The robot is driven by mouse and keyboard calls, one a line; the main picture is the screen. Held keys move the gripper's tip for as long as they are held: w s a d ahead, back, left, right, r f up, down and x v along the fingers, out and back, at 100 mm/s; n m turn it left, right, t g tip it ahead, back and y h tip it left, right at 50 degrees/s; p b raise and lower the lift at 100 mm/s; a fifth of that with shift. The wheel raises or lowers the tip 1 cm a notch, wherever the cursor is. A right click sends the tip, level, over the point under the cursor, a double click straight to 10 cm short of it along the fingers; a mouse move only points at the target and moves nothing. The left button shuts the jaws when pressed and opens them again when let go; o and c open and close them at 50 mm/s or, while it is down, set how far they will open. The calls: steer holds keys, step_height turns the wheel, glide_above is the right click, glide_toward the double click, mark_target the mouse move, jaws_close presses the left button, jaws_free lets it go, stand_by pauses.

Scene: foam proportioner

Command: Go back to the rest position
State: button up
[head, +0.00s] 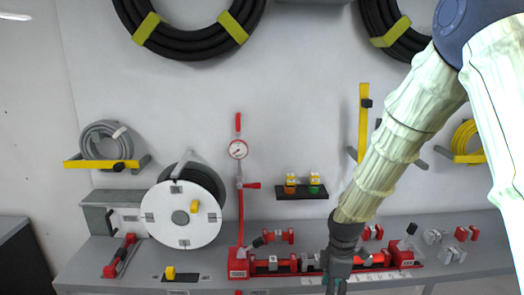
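My arm comes in from the upper right of the head view and slants down to the left in a pale fabric cover. My gripper (337,284) points down at the bottom of the view, in front of the bench and its red fittings. Its fingers are small and dark, and I cannot tell whether they are open or shut, or whether they touch anything. Part of the red pipe assembly (268,265) is hidden behind it.
The grey bench (120,264) carries a white hose reel (180,218) and loose red fittings (280,236). A red standpipe with a gauge (238,149) rises left of my gripper. A dark shelf (301,192) and hose brackets are on the wall. Open space lies before the upper wall.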

steer(key=s+f+m, duration=0.4)
steer(key=s+f, duration=0.3)
steer(key=f, duration=0.3)
steer(key=s+f+m, duration=0.4)
steer(key=s+f, duration=0.4)
steer(key=f, duration=0.3)
steer(key=s+d+f+m, duration=0.1)
steer(key=s+f+m, duration=0.3)
steer(key=s, duration=0.5)
steer(key=s+d+f+m, duration=0.2)
steer(key=s+f+m, duration=0.2)
steer(key=s, duration=0.6)
steer(key=shift+f+m, duration=0.4)
